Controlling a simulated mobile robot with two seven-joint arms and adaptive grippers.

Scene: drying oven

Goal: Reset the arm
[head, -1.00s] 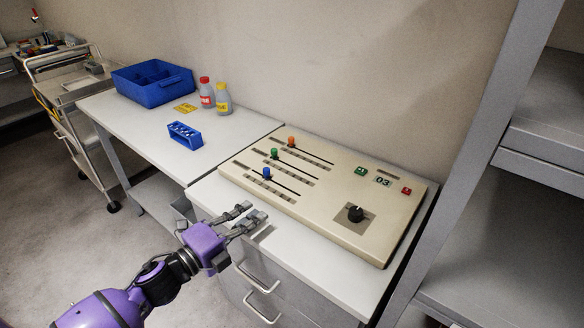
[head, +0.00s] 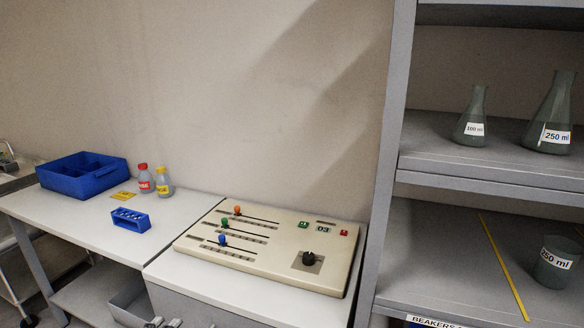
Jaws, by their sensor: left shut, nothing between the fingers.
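The tips of my left gripper (head: 163,323) just show at the bottom edge, in front of the drawer unit under the control panel. It is shut and holds nothing. The rest of that arm is out of view, and my right gripper is not in view. The beige control panel (head: 277,277) lies on the bench, above and to the right of the gripper tips. It has orange (head: 237,210), green (head: 225,222) and blue (head: 222,239) slider knobs, a black dial (head: 309,258), and a small display reading 03 (head: 323,230).
A blue bin (head: 82,187), red-capped bottle (head: 144,180), yellow-capped bottle (head: 164,185) and blue rack (head: 131,226) stand on the left bench. A grey shelf unit (head: 388,150) at right holds labelled flasks (head: 552,115) and a beaker (head: 553,272).

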